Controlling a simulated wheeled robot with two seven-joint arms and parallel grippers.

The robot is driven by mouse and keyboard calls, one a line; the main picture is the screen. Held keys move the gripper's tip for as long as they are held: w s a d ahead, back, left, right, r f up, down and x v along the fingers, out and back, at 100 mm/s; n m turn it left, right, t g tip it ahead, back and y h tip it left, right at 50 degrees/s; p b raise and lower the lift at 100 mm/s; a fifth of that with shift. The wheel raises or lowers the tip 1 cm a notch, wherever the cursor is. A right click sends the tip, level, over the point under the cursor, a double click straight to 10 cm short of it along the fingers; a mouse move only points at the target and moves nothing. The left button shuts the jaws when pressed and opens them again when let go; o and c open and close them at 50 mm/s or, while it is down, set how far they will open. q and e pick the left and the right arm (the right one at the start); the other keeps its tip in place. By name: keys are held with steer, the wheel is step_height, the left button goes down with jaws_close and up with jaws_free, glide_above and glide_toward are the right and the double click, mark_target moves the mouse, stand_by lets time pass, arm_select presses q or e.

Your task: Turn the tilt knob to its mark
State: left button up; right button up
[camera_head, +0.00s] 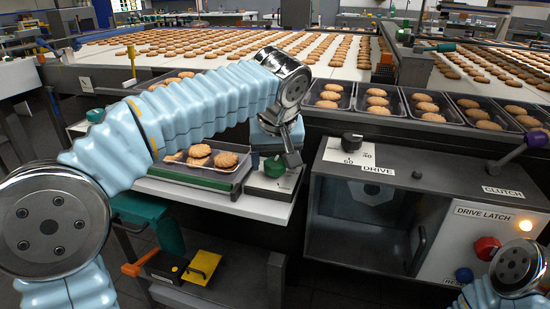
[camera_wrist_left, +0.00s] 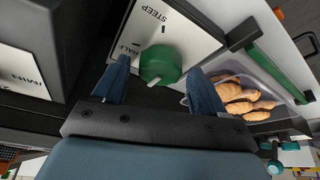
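The green tilt knob (camera_head: 275,168) sits on a white dial plate beside the biscuit tray. In the left wrist view the same knob (camera_wrist_left: 160,64) is seen close up, with the words STEEP and HALF on its plate (camera_wrist_left: 168,25). My left gripper (camera_head: 290,158) is directly over the knob, pointing down. In the left wrist view its two blue fingers (camera_wrist_left: 160,85) are spread, one on each side of the knob, with gaps showing; I see no contact. Which mark the knob points to is unclear. My right arm shows at the lower right, its gripper out of view.
A tray of biscuits (camera_head: 243,172) lies left of the knob. The DRIVE cabinet (camera_head: 420,188) stands to the right, with a black dial (camera_head: 352,140), a red button (camera_head: 487,247) and a lit lamp (camera_head: 525,226). Filled trays line the conveyor (camera_head: 345,75) behind.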

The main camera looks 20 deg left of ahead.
arm_select(q)
steer(key=c, duration=0.9)
